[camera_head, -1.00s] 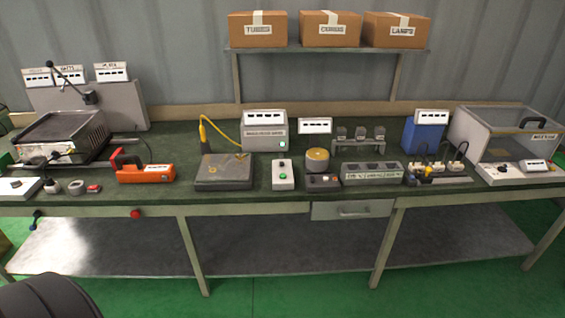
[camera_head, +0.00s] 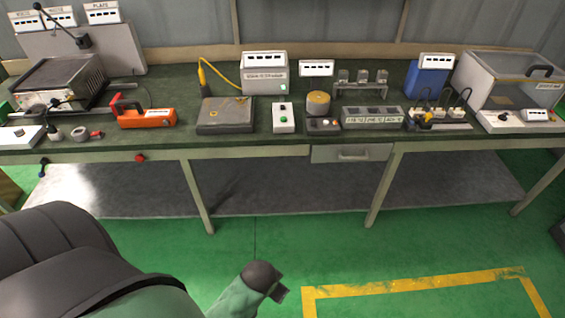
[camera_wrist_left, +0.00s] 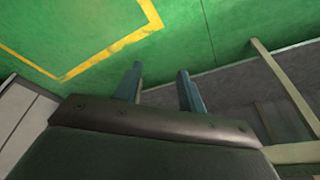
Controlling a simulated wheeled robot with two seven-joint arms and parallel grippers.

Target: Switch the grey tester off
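A light grey box (camera_head: 265,80) with a dark-lettered front label stands at the back middle of the bench, with a white card on top. It looks like the grey tester, but its label is too small to read surely. A small green light shows at its lower right front. My left gripper (camera_wrist_left: 160,90) has its two blue-grey fingers apart with nothing between them, over green floor in the left wrist view. In the head view my left arm is low in front of the bench, well away from the box. My right gripper is out of view.
A white control box (camera_head: 283,117) with a green button stands before the tester, beside a dark grey plate (camera_head: 225,114). An orange tool (camera_head: 146,118) lies left; a round yellow-topped part (camera_head: 318,103) stands right. The bench's front edge (camera_head: 250,153) lies between my arm and these.

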